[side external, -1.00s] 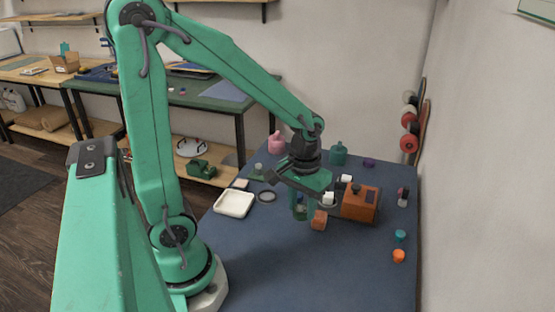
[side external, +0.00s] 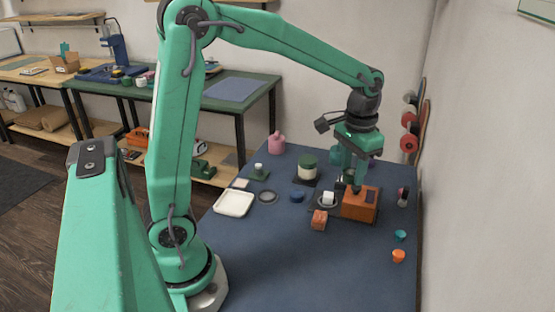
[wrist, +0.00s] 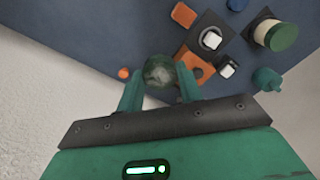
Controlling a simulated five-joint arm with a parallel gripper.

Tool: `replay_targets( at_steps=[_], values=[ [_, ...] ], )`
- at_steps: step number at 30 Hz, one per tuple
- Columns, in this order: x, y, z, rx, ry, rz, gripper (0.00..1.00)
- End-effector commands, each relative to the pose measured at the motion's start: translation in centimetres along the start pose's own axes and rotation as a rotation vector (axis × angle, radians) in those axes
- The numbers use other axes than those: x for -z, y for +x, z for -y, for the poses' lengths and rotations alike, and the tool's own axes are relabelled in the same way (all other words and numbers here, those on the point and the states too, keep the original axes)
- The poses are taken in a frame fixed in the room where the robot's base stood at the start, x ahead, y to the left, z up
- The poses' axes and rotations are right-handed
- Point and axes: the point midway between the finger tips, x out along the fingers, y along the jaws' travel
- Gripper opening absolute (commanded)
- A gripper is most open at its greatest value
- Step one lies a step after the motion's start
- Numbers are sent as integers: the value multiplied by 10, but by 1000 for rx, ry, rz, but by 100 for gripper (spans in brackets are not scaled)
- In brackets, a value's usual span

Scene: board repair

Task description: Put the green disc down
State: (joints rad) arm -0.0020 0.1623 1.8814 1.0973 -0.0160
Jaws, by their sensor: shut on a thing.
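My gripper (wrist: 160,84) is shut on the green disc (wrist: 158,70), which shows between its two fingertips in the wrist view. The disc looks dark green with a paler, glossy patch. In the side view my gripper (side external: 351,180) is above or just behind the orange box (side external: 361,206), fingers pointing down. The disc is too small and covered there to make out clearly. I cannot tell whether it touches anything below.
A jar with a green lid (side external: 307,168), a blue disc (side external: 297,196), a white cube on a ring (side external: 328,199) and an orange block (side external: 319,220) stand left. A white tray (side external: 234,204) is farther left. The front of the blue table (side external: 300,265) is clear.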

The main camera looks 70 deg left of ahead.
Motion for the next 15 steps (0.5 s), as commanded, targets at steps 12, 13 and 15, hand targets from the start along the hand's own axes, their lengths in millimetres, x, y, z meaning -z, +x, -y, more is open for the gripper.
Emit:
replay_targets(
  at_steps=[12, 13, 15],
  values=[
    [1, -2, -6, 0, 12, 1, 14],
    [-1, -2, -8, 0, 9, 1, 14],
    [-5, 0, -15, 0, -3, 0, 14]
  ],
)
